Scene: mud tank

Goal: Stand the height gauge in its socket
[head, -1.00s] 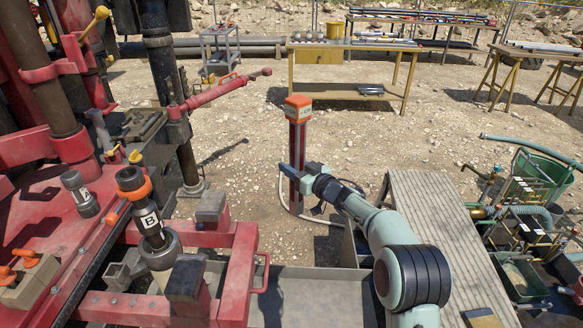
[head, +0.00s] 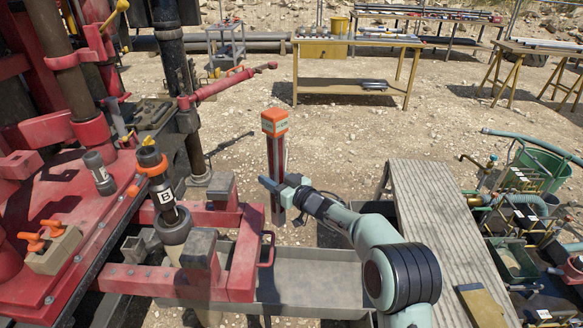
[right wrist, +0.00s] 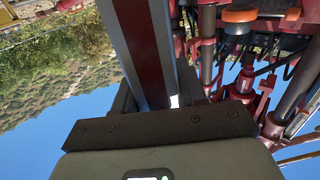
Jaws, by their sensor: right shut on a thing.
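The height gauge (head: 276,150) is a tall slim post with an orange cap and a dark red strip down its face. It stands about upright in the middle of the head view. My right gripper (head: 276,188) is shut on its lower part. In the right wrist view, the gauge (right wrist: 147,45) runs up between the jaws. Its foot is near the far edge of the grey trough (head: 320,280); I cannot tell whether it touches anything. I cannot make out the socket. My left gripper is not in view.
A ribbed walkway (head: 440,225) lies on the right, beside hoses and a green tub (head: 540,170). Open gravel lies behind the gauge, up to a yellow workbench (head: 350,95).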

